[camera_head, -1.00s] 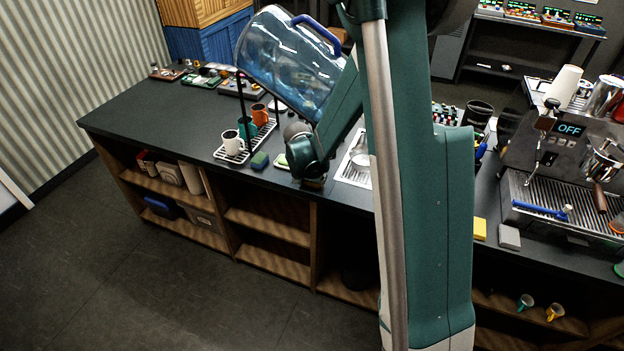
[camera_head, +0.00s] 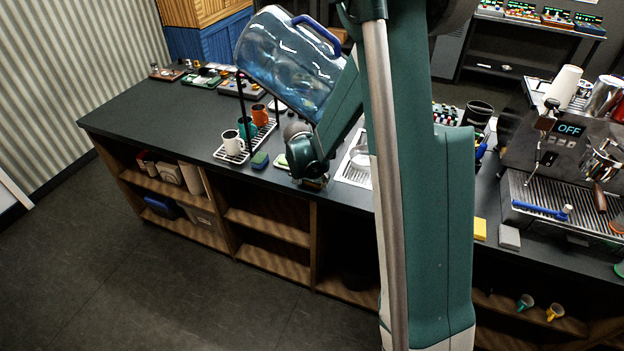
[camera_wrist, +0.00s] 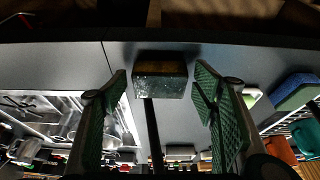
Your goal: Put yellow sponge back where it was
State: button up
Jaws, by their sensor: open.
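A sponge (camera_wrist: 160,78) with a dark yellow side and a speckled grey-green face lies on the dark counter by its front edge, in the wrist view. My gripper (camera_wrist: 161,82) is open, with one green-padded finger on each side of the sponge and a gap to both. In the head view my gripper (camera_head: 311,181) is at the counter's front edge, left of the sink; the sponge there is hidden or too small to tell. A bright yellow block (camera_head: 479,229), also sponge-like, lies farther right, beside a grey block (camera_head: 509,237).
A green-and-blue sponge (camera_head: 260,160) and a rack with mugs (camera_head: 233,143) stand left of my gripper. A large blue water jug (camera_head: 290,62) is behind my arm. The sink area (camera_head: 352,172) is to the right. An espresso machine (camera_head: 560,150) stands far right.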

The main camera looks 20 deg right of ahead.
jog(key=v, duration=1.2)
dwell(0.5)
dwell(0.4)
jog(key=s+a+r+n+t+y, duration=0.2)
jog(key=s+a+r+n, duration=0.2)
jog(key=s+r, duration=0.95)
jog(key=s+a+r+n+t, duration=0.1)
jog(key=s+a+n, duration=0.1)
jog(key=s, duration=0.6)
jog(key=s+a+r+n+y, duration=0.1)
jog(key=s+a+n, duration=0.1)
jog(key=s, duration=0.7)
jog(key=shift+s+a+r+n+t, duration=0.25)
jog(key=shift+a+r+n+t, duration=0.15)
jog(key=shift+n, duration=0.1)
jog(key=shift+f, duration=0.15)
notch_tip(320, 180, down, 7)
jog(key=b, duration=0.7)
jog(key=shift+f, duration=0.15)
